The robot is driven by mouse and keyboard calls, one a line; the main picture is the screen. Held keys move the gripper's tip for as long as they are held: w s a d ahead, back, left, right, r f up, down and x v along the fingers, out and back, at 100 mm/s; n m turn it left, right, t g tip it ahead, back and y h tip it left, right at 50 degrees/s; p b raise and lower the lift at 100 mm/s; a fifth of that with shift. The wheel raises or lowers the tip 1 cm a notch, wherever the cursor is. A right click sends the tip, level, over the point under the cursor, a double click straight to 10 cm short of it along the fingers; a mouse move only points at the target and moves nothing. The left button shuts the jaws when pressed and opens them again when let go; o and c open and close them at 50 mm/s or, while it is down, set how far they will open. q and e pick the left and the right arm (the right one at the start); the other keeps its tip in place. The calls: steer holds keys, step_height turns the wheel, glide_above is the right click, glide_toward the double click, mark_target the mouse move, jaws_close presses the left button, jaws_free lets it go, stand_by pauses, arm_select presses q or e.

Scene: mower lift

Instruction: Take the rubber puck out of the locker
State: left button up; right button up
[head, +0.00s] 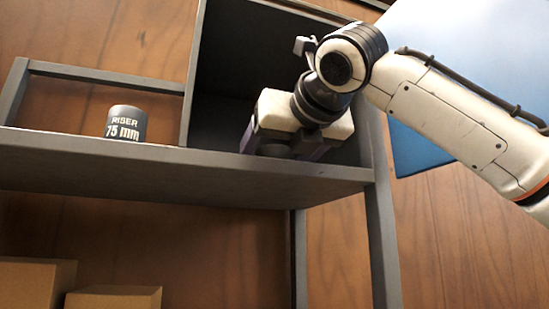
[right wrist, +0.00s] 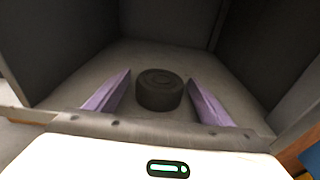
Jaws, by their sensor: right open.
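The rubber puck (right wrist: 159,90) is a short black cylinder on the floor of the locker (right wrist: 75,70), seen in the right wrist view. In the head view only a dark bit of the puck (head: 273,150) shows below my right gripper. The locker is a dark open-fronted compartment on the shelf (head: 222,65). My right gripper (right wrist: 160,92) reaches into the locker. Its purple fingers are open, one on each side of the puck, with gaps on both sides. In the head view the right gripper (head: 280,146) is partly hidden by its own wrist. My left gripper is out of view.
A dark grey riser (head: 126,123) marked 75 mm stands on the shelf (head: 150,165) left of the locker. The locker's side walls are close around my right gripper. Cardboard boxes (head: 113,297) sit below at the lower left. A blue panel (head: 420,150) is at the right.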

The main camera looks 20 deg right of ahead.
steer(key=c, duration=1.2)
steer(key=shift+r, duration=0.1)
